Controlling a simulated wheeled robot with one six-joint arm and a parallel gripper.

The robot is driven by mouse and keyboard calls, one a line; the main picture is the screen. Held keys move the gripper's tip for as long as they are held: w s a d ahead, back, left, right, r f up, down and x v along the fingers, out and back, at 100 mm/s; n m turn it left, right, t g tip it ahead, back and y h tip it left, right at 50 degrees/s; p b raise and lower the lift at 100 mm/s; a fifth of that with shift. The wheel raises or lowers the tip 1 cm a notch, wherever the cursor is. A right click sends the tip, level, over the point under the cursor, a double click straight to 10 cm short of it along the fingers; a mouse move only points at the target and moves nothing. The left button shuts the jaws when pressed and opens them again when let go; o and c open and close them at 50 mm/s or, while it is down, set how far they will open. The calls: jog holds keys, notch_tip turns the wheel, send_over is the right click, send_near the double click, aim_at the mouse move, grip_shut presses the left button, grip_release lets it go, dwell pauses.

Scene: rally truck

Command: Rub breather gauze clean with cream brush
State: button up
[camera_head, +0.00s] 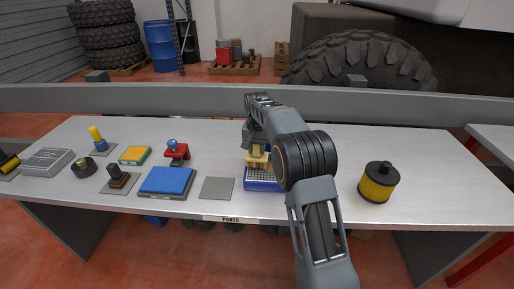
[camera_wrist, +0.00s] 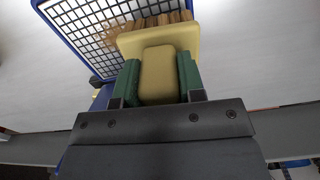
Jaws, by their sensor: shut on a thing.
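My gripper (camera_wrist: 160,80) is shut on the cream brush (camera_wrist: 158,75), with its green-padded fingers on both sides of the handle. The brush's brown bristles (camera_wrist: 150,24) point at the breather gauze (camera_wrist: 85,35), a dark mesh over a white backing in a blue frame. A brownish smudge shows on the mesh beside the bristles. I cannot tell for sure whether the bristles touch it. In the head view the brush (camera_head: 257,160) is over the back part of the blue-framed gauze (camera_head: 262,185), partly hidden by my arm.
A yellow and black oil filter (camera_head: 378,183) stands to the right. Left of the gauze are a grey square plate (camera_head: 217,188), a blue pad (camera_head: 167,181), a red stand (camera_head: 176,152) and a black stamp-like piece (camera_head: 118,177).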

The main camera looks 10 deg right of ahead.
aim_at(266, 156)
jog(key=shift+f+b, duration=0.4)
jog(key=shift+f, duration=0.45)
jog(key=shift+d, duration=0.15)
jog(key=shift+s+d+r, duration=0.1)
jog(key=shift+s+d, duration=0.15)
jog(key=shift+d, duration=0.55)
jog(key=shift+s+d+r, duration=0.1)
jog(key=shift+s+d, duration=0.15)
jog(key=shift+d, duration=0.5)
jog(key=shift+s+d+f+p, duration=0.15)
jog(key=shift+s+d, duration=0.25)
jog(key=shift+d, duration=0.7)
jog(key=shift+s+d+f+p, duration=0.1)
jog(key=shift+s+d, duration=0.3)
jog(key=shift+d, duration=0.75)
jog(key=shift+s+d+f+p, duration=0.15)
jog(key=shift+s+d, duration=0.25)
jog(key=shift+d, duration=0.7)
jog(key=shift+r, duration=0.15)
jog(key=shift+w+a+p, duration=0.1)
jog(key=shift+p, duration=0.2)
